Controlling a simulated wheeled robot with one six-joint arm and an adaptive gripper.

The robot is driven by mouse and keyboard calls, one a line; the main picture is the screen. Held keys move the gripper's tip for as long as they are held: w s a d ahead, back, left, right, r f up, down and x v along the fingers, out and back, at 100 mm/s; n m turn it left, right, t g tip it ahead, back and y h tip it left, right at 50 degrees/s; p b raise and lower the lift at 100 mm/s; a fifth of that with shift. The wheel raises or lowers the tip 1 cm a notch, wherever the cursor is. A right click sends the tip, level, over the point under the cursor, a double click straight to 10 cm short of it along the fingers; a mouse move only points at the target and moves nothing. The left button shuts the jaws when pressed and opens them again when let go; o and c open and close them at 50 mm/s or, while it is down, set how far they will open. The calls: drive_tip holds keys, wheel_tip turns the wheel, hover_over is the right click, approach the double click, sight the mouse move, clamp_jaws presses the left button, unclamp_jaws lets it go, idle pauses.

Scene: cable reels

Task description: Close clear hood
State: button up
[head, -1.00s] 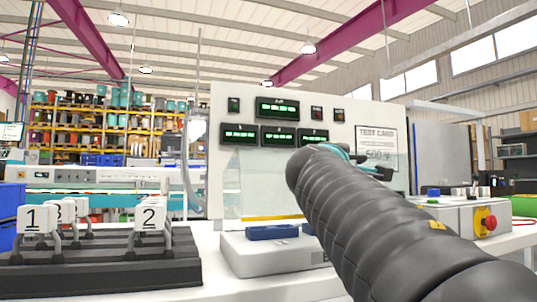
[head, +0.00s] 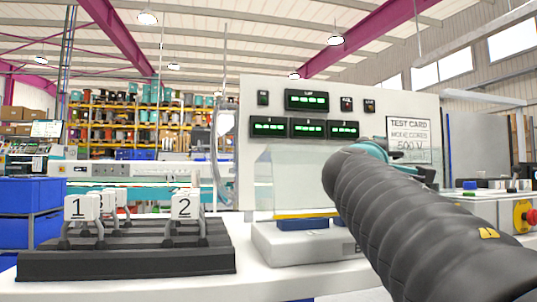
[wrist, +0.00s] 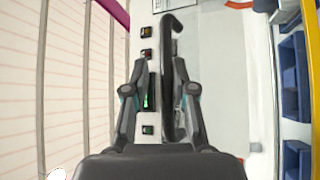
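The clear hood (head: 292,178) is a see-through pane standing up in front of the white test panel in the head view. A yellow strip (head: 305,215) runs along its bottom, above a white base box (head: 300,243) with a blue block (head: 303,224). My gripper (wrist: 160,65) has its two fingers apart in the wrist view. A dark bar with a hooked end (wrist: 168,80) shows between them; I cannot tell what it is or whether they touch it. In the head view my arm hides most of the gripper and the hood's right side.
The test panel (head: 262,115) with green displays rises behind. A black rack (head: 125,262) with numbered white clips stands at left. Blue bins (head: 30,205) are at far left. A red button on a yellow plate (head: 526,217) is at far right.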

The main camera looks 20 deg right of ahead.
drive_tip(key=shift+w+f, duration=0.15)
drive_tip(key=shift+a, duration=0.15)
drive_tip(key=shift+a, duration=0.2)
drive_tip(key=v, duration=1.1)
drive_tip(key=shift+s, duration=0.4)
